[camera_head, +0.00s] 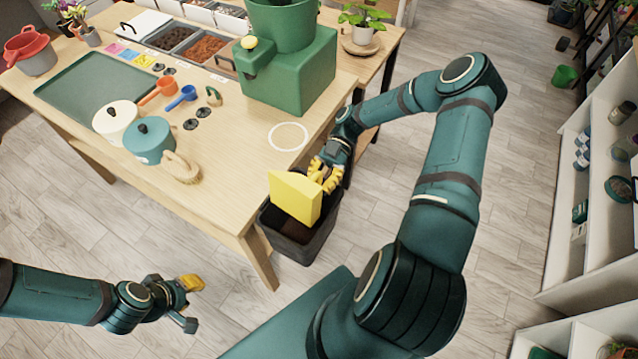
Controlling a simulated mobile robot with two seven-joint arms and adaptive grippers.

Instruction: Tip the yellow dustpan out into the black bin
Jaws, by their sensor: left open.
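The yellow dustpan (294,198) is above the black bin (291,250), by the near right corner of the table. It is steeply tilted, with a broad flat yellow face toward me, and it hides part of the bin's opening. Dark brown material (292,229) shows inside the bin below it. My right gripper (325,177) is at the dustpan's upper right side, its yellow fingers closed on it; the handle itself is mostly hidden. My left gripper (192,303) is open and empty, low at the left over the floor, away from the dustpan and bin.
The bin stands on the floor against the table's corner.

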